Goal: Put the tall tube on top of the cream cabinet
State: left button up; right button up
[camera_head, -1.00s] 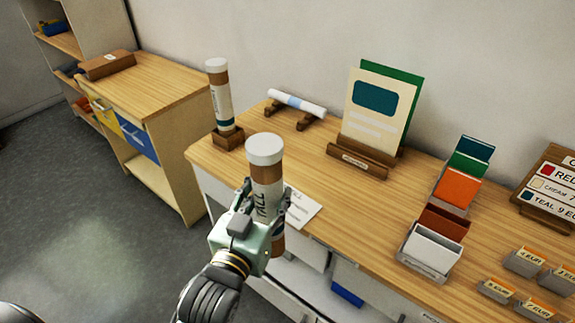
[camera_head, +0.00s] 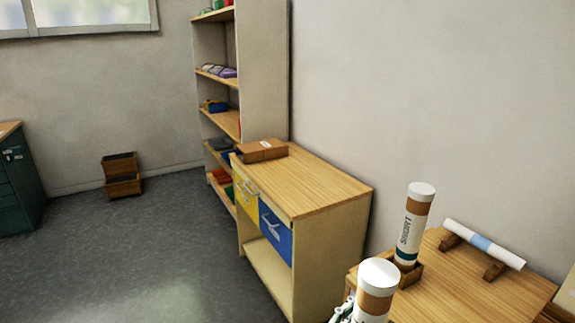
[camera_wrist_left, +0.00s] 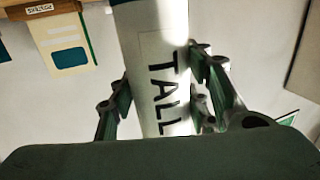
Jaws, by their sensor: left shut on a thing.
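The tall tube (camera_head: 376,287), white-capped with a brown band, is at the bottom of the head view, its lower part cut off. In the left wrist view the tube (camera_wrist_left: 158,60) reads TALL. My left gripper (camera_wrist_left: 165,95) is shut on it, with a finger on each side; only a bit of the gripper (camera_head: 343,309) shows in the head view. My right gripper is not in view.
A tube marked SHORT (camera_head: 412,225) stands in a wooden holder on the near table (camera_head: 450,300), beside a white roll (camera_head: 483,243) on rests. A brown box (camera_head: 262,151) lies on the drawer cabinet. A tall shelf (camera_head: 262,70) stands behind. Open floor (camera_head: 150,260) lies left.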

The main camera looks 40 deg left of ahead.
aim_at(296, 194)
jog(key=i+j, duration=0.15)
jog(key=j, duration=0.25)
jog(key=i+j+z, duration=0.1)
jog(key=j, duration=0.3)
jog(key=i+j+z, duration=0.1)
jog(key=j, duration=0.35)
jog(key=i+j, duration=0.15)
jog(key=j, duration=0.25)
jog(key=i+j+z, duration=0.1)
jog(key=j, duration=0.35)
